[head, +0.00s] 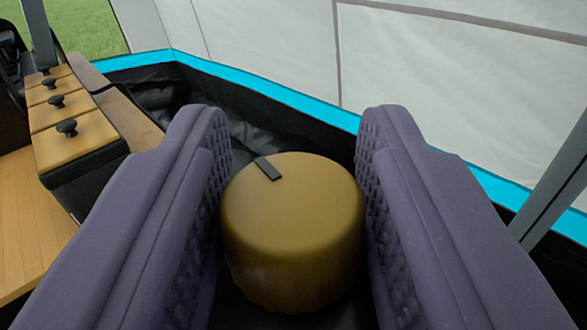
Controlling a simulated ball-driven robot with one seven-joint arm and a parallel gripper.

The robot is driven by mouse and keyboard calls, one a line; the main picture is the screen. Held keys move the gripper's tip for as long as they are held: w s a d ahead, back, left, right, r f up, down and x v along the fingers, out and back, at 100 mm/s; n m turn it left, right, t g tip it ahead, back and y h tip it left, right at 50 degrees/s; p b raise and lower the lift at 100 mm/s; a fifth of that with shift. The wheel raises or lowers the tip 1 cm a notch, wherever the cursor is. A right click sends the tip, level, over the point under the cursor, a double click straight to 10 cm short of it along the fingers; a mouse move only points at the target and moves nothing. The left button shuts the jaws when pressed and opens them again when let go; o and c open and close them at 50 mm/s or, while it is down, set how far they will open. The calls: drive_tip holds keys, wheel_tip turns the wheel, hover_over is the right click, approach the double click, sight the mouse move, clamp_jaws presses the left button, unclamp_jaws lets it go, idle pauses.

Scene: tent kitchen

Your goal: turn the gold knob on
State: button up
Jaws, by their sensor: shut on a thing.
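The gold knob (295,225) is a large round cylinder with a smooth top, in the lower middle of the head view. A short dark marker bar lies on its top near the upper left edge of the face, pointing up and slightly left. My gripper (292,150) has two purple padded fingers, one on each side of the knob. The fingers are shut on the knob's sides, the left one touching its left side and the right one its right side. The knob's base and what it is mounted on are mostly hidden below.
A wooden-topped unit with several black knobs (67,127) stands at the left. Behind is black tent floor lining with a blue strip (270,95) and a pale tent wall (460,90). A grey pole (560,180) slants at the right. Grass shows through an opening at upper left.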

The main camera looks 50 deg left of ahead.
drive_tip(key=shift+r+n+g+y+p, duration=0.1)
drive_tip(key=shift+n+g+y+p, duration=0.2)
drive_tip(key=shift+n+g+y, duration=0.55)
drive_tip(key=shift+g, duration=0.25)
drive_tip(key=o, duration=0.9)
drive_tip(key=shift+o, duration=0.2)
drive_tip(key=p+v, duration=0.2)
drive_tip(key=v, duration=0.5)
drive_tip(key=shift+d, duration=0.35)
drive_tip(key=shift+s, duration=0.1)
